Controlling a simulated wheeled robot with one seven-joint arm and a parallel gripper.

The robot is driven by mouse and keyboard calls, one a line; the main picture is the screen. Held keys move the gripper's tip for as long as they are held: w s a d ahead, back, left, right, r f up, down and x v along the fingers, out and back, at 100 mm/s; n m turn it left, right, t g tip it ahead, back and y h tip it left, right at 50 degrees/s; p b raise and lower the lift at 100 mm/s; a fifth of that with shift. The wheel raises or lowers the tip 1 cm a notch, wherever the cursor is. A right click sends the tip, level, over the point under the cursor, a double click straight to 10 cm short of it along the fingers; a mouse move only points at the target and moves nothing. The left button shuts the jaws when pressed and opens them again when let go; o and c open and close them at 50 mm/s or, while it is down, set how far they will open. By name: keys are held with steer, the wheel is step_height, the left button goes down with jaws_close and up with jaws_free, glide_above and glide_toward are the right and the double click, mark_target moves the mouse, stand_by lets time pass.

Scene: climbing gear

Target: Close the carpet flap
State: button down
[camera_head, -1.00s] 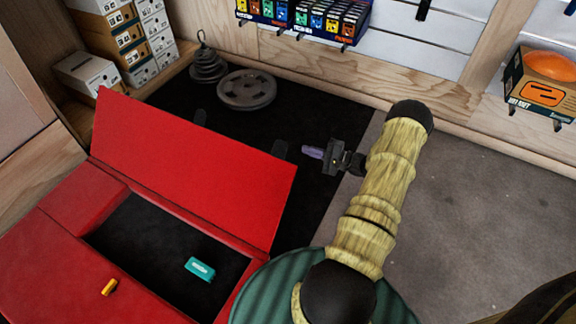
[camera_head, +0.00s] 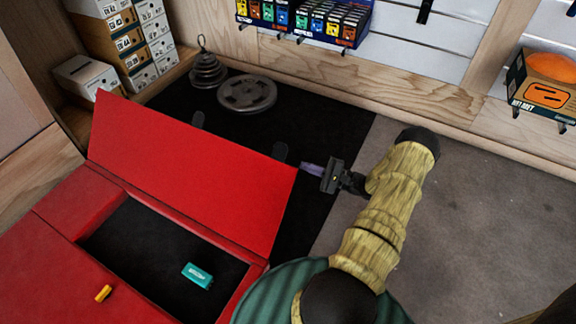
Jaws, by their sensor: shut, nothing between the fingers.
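The carpet flap (camera_head: 190,165) is a red panel standing up and tilted back along the far side of a rectangular opening. The opening, with its dark floor (camera_head: 150,240), lies in a red carpeted box (camera_head: 60,215). My gripper (camera_head: 308,169) is shut and empty, pointing left. In the picture it is just right of the flap's upper right corner, with a small gap between them. I cannot tell its exact depth relative to the flap.
A teal block (camera_head: 197,275) lies inside the opening and a small orange piece (camera_head: 103,293) on the red rim. Weight plates (camera_head: 247,93) stand on the black mat (camera_head: 345,115) behind the flap. Boxes (camera_head: 90,78) are stacked at upper left. Grey floor (camera_head: 490,210) at right is clear.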

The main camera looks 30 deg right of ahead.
steer(key=w+a+r+b, duration=0.2)
steer(key=a+r+b, duration=0.1)
steer(key=a, duration=0.3)
steer(key=shift+w+a+r+b, duration=0.15)
steer(key=shift+a+r+b, duration=0.15)
steer(key=shift+b, duration=0.25)
steer(key=shift+r, duration=0.1)
